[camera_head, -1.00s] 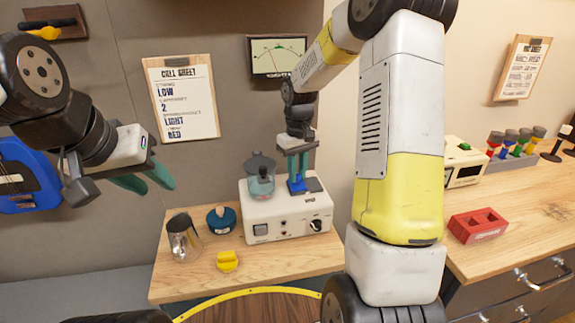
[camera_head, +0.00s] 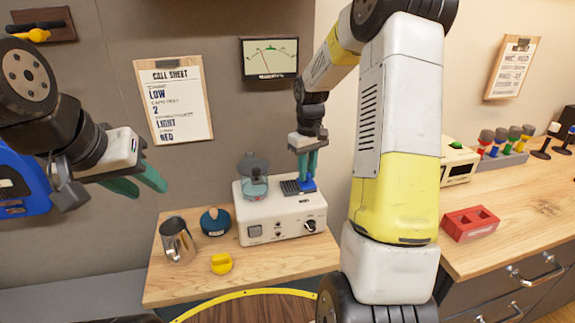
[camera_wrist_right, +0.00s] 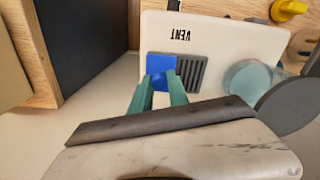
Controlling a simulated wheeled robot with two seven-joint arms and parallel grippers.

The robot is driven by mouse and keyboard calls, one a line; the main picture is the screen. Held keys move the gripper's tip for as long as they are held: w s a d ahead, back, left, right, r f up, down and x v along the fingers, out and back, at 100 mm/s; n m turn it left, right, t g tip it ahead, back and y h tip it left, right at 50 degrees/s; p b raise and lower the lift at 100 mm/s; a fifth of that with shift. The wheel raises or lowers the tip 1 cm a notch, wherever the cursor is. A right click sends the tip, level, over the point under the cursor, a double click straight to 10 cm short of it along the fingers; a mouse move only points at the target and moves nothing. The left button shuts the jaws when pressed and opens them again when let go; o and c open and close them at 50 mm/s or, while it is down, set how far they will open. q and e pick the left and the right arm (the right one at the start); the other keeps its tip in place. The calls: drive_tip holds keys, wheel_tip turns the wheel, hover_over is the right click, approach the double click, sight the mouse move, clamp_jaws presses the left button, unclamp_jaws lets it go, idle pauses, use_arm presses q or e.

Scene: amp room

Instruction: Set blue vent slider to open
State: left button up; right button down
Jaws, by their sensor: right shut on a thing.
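The blue vent slider (camera_head: 308,184) sits on top of the white amp-like box (camera_head: 270,222), at the right end of a dark slotted grille (camera_head: 290,188). In the right wrist view the blue slider (camera_wrist_right: 161,70) lies beside the bare grille (camera_wrist_right: 192,74), near the printed word VENT. My right gripper (camera_head: 307,175) points down with its green fingers shut on the slider; its fingertips also show in the right wrist view (camera_wrist_right: 162,82). My left gripper (camera_head: 140,182) is at the left, in the air, away from the box, with its two green fingers apart and empty.
A glass pot (camera_head: 254,182) stands on the box, left of the grille. A metal pitcher (camera_head: 177,242), a teal round item (camera_head: 214,222) and a yellow piece (camera_head: 222,264) are on the wooden table (camera_head: 290,258).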

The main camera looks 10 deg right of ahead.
sight(309, 173)
drive_tip(key=shift+w+d+r, duration=0.1)
drive_tip(key=shift+d, duration=0.2)
drive_tip(key=c, duration=1.3)
unclamp_jaws()
drive_tip(key=shift+o, duration=0.2)
wheel_tip(309, 173, up, 8)
drive_tip(key=shift+f, duration=0.15)
drive_tip(key=s+a+r+m+t, duration=0.1)
drive_tip(key=s+a+r+t, duration=0.25)
drive_tip(key=s+r, duration=0.55)
drive_tip(key=s+a+m+t+y, duration=0.2)
drive_tip(key=s+a, duration=0.2)
drive_tip(key=s, duration=1.1)
drive_tip(key=shift+s+a+r+t, duration=0.25)
drive_tip(key=shift+r+t, duration=0.1)
drive_tip(key=shift+r, duration=0.1)
